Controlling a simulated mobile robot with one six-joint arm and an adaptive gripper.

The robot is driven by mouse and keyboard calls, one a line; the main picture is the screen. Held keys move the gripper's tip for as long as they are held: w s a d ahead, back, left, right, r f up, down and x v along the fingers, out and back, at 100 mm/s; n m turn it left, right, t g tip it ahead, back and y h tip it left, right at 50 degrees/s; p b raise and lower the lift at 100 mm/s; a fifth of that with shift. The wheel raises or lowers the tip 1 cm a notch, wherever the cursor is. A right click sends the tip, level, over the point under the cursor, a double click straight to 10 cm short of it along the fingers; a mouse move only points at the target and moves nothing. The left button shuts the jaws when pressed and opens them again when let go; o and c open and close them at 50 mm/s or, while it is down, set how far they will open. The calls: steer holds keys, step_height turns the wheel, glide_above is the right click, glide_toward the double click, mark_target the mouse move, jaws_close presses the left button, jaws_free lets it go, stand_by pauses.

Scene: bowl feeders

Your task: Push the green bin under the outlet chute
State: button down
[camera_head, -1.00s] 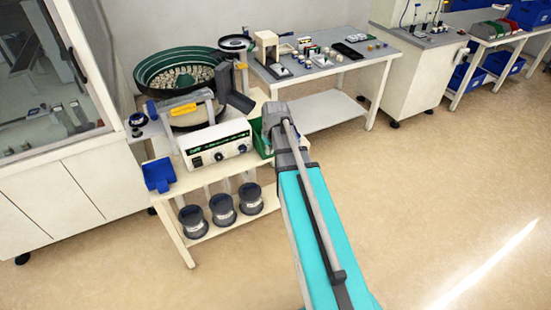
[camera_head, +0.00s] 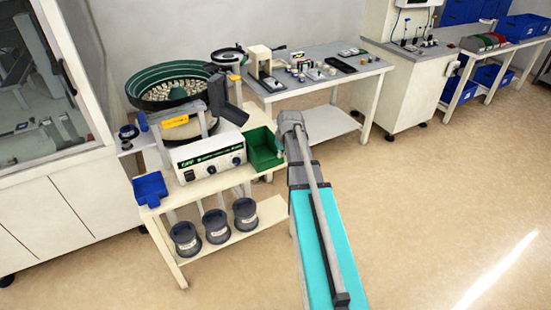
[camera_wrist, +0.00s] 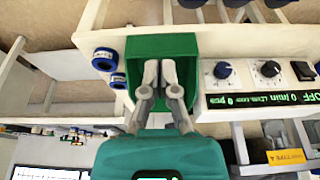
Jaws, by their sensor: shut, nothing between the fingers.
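The green bin (camera_head: 268,163) stands on the feeder table, just right of the white control box. The dark grey outlet chute (camera_head: 235,113) slopes down from the bowl feeder, behind and left of the bin. In the wrist view the bin (camera_wrist: 162,46) is at top centre. My gripper (camera_wrist: 160,68) is shut and empty. Its fingertips overlap the bin's opening; I cannot tell whether they touch it. In the head view my arm ends just right of the bin, and the fingers are hidden.
The control box (camera_head: 208,156) stands close beside the bin. The bowl feeder (camera_head: 170,85) is behind it, and a blue tray (camera_head: 150,188) is at the table's left corner. A second table (camera_head: 315,85) with small parts stands behind right. Open floor lies to the right.

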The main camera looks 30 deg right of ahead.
steer(key=b, duration=0.9)
glide_toward(271, 167)
steer(key=shift+s+f, duration=1.35)
steer(key=shift+f, duration=1.15)
steer(key=w, duration=0.3)
steer(key=shift+w, duration=0.25)
steer(key=shift+w+a, duration=0.1)
steer(key=shift+w, duration=0.2)
steer(key=w, duration=0.8)
steer(key=shift+w+a, duration=0.15)
steer(key=shift+w, duration=0.25)
steer(key=shift+s, duration=0.2)
